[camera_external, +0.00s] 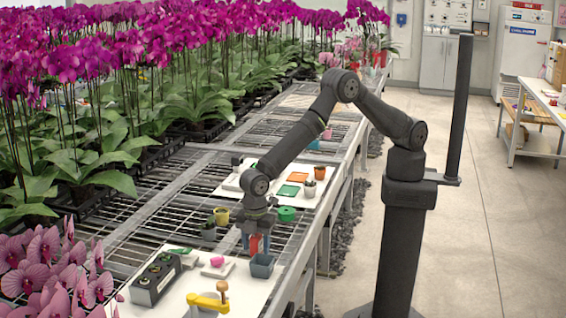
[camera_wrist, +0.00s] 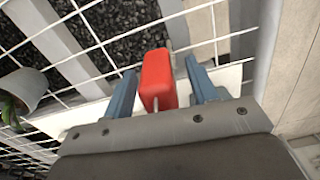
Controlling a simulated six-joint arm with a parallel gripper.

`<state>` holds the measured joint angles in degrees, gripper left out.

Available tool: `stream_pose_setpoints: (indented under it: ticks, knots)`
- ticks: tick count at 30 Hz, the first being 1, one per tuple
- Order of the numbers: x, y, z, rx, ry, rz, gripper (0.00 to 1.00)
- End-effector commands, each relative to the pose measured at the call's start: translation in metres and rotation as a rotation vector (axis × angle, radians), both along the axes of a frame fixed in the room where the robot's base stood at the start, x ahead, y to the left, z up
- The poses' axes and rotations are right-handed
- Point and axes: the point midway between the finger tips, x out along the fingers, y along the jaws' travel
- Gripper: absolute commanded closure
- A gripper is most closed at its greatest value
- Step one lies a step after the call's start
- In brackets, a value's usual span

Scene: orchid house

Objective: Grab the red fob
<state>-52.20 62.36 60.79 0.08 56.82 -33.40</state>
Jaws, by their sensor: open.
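The red fob (camera_wrist: 158,78) is a small rounded red block with a thin pale pin or slot at its near end. In the wrist view it sits between the two blue fingers of my gripper (camera_wrist: 160,88), with a gap on each side. In the external view my gripper (camera_external: 254,242) points down over the bench, and the red fob (camera_external: 254,244) shows as a red patch between the fingers. My gripper is open. I cannot tell what the fob rests on.
A dark box with round knobs (camera_external: 156,278), a pink item (camera_external: 217,261) and a yellow clamp-like object (camera_external: 208,302) are nearer the camera.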

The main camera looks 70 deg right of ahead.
Motion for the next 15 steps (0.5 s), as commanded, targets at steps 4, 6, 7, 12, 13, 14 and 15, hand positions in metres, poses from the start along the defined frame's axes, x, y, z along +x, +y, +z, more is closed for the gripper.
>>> stream_pose_setpoints:
  ticks: [4,6,7,12,13,14,15]
  knots:
    - [0.0002,0.0002,-0.0048,0.001,0.0,0.0,0.47]
    - [0.0002,0.0001,-0.0045,0.001,0.0,0.0,0.47]
    - [0.0002,0.0001,-0.0045,0.001,0.0,0.0,0.47]
    - [0.0003,0.0002,-0.0043,0.001,0.0,0.0,0.79]
    - [0.0003,0.0002,-0.0043,0.001,0.0,0.0,0.85]
    - [0.0003,0.0002,-0.0042,0.001,0.0,0.0,0.9]
    - [0.0003,0.0002,-0.0042,0.001,0.0,0.0,0.96]
